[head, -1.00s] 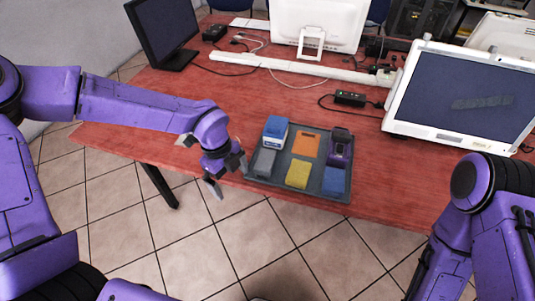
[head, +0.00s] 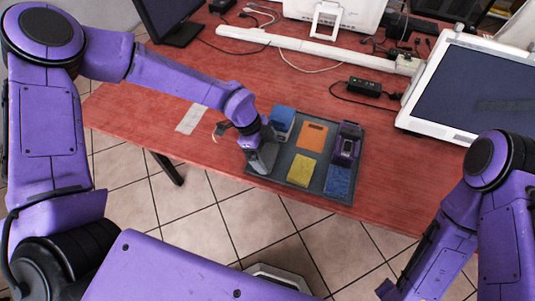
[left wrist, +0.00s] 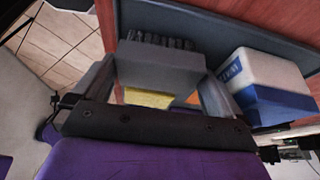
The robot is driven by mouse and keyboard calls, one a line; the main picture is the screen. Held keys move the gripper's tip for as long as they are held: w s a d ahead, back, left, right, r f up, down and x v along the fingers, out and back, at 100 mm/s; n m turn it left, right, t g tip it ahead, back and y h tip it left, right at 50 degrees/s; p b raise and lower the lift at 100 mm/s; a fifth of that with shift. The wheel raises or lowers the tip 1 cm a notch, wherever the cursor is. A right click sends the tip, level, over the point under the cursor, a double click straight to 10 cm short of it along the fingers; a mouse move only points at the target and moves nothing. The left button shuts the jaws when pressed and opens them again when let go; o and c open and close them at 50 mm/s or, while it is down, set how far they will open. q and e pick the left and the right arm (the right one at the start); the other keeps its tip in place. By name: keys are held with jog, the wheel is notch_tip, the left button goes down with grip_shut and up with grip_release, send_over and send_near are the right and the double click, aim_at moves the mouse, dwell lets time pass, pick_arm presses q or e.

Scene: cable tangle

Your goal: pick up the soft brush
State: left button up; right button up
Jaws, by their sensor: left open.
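The soft brush, a grey block with dark bristles (left wrist: 160,68), lies in the left front part of a grey tray (head: 312,196). In the left wrist view it sits between the two fingers of my left gripper (left wrist: 158,84), one finger on each side. That gripper is open. In the head view my left gripper (head: 258,154) is down at the tray's left end and hides part of the brush. I cannot tell whether the fingers touch it. My right arm shows at the right, but its gripper is not in view.
Close beside the brush is a blue and white box (head: 281,123). The tray also holds an orange item (head: 312,135), a yellow sponge (head: 301,170), a blue pad (head: 338,181) and a dark purple item (head: 347,143). Cables and monitors stand behind on the red table (head: 215,85).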

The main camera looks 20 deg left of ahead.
pick_arm(q)
jog(key=shift+s+d+f, duration=0.15)
jog(key=shift+d+f, duration=0.05)
jog(key=shift+f, duration=0.15)
jog(key=c, duration=0.7)
jog(key=shift+r+b, duration=0.3)
jog(key=shift+r, duration=0.2)
jog(key=s+d+r+b, duration=0.3)
jog(key=s+d+r, duration=0.1)
jog(key=s+r, duration=0.8)
jog(key=shift+s+b, duration=0.3)
jog(key=shift+s, duration=0.35)
jog(key=o, duration=0.5)
jog(key=shift+d, duration=0.1)
jog(key=c, duration=0.4)
jog(key=shift+o, duration=0.2)
